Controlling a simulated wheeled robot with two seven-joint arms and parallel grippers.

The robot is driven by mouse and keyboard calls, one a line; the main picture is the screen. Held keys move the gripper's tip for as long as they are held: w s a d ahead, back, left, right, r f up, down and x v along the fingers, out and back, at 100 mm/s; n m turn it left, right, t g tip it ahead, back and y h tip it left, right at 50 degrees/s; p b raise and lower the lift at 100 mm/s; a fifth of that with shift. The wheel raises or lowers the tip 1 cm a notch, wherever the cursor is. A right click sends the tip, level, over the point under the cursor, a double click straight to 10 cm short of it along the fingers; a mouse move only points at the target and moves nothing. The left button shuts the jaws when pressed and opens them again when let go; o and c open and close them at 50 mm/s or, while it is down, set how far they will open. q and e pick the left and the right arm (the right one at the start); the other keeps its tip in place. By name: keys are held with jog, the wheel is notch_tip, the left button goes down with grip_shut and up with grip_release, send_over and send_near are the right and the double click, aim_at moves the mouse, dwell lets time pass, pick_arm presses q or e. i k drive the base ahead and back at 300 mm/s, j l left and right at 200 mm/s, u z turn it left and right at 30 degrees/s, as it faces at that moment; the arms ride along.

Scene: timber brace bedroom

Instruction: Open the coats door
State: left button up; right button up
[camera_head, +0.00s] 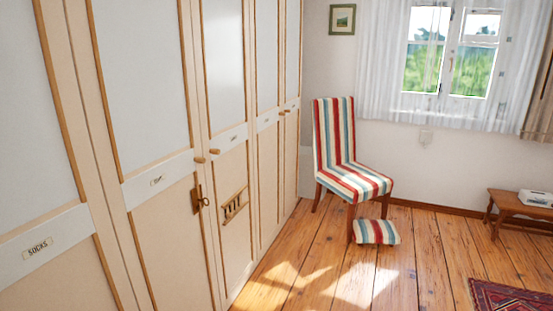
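A row of tall cream wardrobe doors with wooden trim runs along the left side. The nearest door (60,280) has a label reading SOCKS (38,248). The second door (150,225) has a label (158,180) too small to read, and so does the third door (225,170) with its label (235,138). I cannot tell which is the coats door. Wooden knobs (214,151) sit near the seam between the second and third doors, with a dark latch or key plate (197,200) below. All doors look shut. Neither gripper is in view.
A striped chair (350,170) stands beyond the wardrobe's far end, with a striped footstool (376,232) before it. A low wooden bench (520,206) is at the right, and a red rug (510,296) lies at the lower right. The wooden floor before the doors is clear.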

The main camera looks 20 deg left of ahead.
aim_at(134, 60)
jog(key=u, duration=1.25)
